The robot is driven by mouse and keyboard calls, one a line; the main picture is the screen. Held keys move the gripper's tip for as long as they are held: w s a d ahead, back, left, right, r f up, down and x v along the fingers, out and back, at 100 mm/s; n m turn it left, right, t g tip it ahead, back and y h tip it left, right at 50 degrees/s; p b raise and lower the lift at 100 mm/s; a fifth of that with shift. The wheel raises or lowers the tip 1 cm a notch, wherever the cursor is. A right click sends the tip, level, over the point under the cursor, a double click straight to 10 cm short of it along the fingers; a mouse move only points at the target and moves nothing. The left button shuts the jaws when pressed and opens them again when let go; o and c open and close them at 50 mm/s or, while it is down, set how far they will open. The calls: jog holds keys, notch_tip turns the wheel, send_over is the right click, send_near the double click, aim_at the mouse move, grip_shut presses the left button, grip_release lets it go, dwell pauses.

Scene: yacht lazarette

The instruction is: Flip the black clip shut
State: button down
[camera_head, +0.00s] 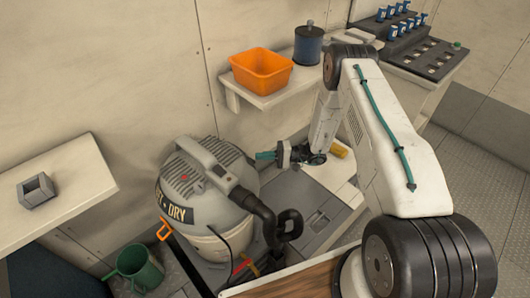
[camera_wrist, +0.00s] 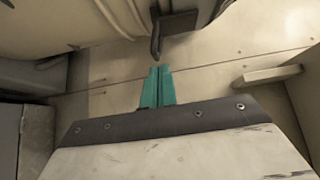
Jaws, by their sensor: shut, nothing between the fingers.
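The grey wet/dry vacuum (camera_head: 205,185) stands at the middle left in the head view, with "DRY" lettering on its front. My gripper (camera_head: 262,155) has teal fingers and is just right of the vacuum's lid. In the wrist view its fingers (camera_wrist: 157,74) are shut together and empty. A dark, narrow piece that looks like the black clip (camera_wrist: 158,38) hangs beside the vacuum's pale body (camera_wrist: 70,18). It appears just beyond the fingertips, with a small visible gap. I cannot make out this clip in the head view, and its hinge is unclear.
An orange clip (camera_head: 164,228) is on the vacuum's front left. A black hose (camera_head: 265,215) curves down its right side.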

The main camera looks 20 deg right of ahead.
jog(key=shift+s+a+f, duration=0.2)
jog(key=shift+a+f, duration=0.15)
jog(key=shift+f, duration=0.15)
dwell(0.8)
